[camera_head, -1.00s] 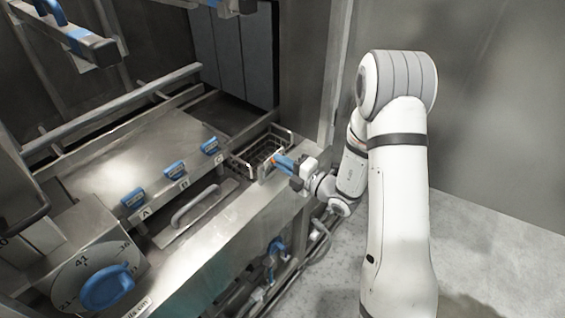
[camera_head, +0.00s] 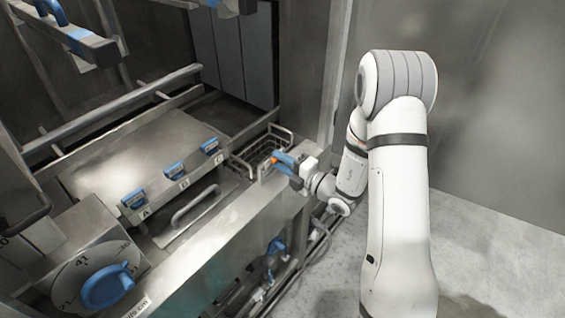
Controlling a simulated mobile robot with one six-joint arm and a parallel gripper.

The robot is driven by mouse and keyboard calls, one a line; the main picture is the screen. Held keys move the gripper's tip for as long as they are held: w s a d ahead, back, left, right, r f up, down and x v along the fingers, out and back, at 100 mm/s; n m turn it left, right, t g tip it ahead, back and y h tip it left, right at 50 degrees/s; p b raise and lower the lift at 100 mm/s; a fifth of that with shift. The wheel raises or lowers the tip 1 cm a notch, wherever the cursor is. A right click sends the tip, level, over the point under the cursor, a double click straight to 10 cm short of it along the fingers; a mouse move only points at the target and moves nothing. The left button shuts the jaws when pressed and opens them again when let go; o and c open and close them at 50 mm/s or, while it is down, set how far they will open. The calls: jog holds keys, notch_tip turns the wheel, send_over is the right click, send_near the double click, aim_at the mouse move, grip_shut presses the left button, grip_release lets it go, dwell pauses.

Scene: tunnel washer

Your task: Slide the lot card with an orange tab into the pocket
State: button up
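My gripper (camera_head: 276,161) has blue fingers and is at the right end of the steel counter, at the near right side of a wire basket. The fingers look parted, with a gap between them. A small orange tab (camera_head: 274,160) shows at the fingertips; it is the only clear part of the lot card. The card's body is too small or hidden to make out. A small pale upright plate (camera_head: 264,168) stands just left of the fingertips and may be the pocket. I cannot tell how far the card sits in it.
The wire basket (camera_head: 247,167) is just behind the fingertips. Blue-handled clips (camera_head: 174,169) marked with letters line the counter, with a metal bar handle (camera_head: 194,205) in front. A blue dial knob (camera_head: 108,287) is at lower left. Open floor (camera_head: 490,240) lies at right.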

jog(key=shift+s+f, duration=0.15)
jog(key=shift+f, duration=0.2)
jog(key=shift+s+d+f, duration=0.1)
jog(key=shift+d, duration=0.15)
jog(key=b+v, duration=0.2)
jog(key=v, duration=0.5)
jog(key=s+a+r+n+g+h, duration=0.15)
jog(key=s+r+n+g, duration=0.35)
jog(key=s+n, duration=0.55)
jog(key=s+a+r+n+g+h, duration=0.1)
jog(key=s+a+r+n+g, duration=0.25)
jog(key=s+n+g, duration=0.75)
jog(key=d+r+n+t+h, duration=0.2)
jog(key=d+n+t+h, duration=0.2)
jog(key=n, duration=0.7)
jog(key=d+r+n+t+h, duration=0.3)
jog(key=d+n+h, duration=0.5)
jog(key=d+n, duration=0.3)
jog(key=shift+s+r+t, duration=0.15)
jog(key=shift+r+t, duration=0.05)
jog(key=shift+t, duration=0.4)
jog(key=shift+d, duration=0.15)
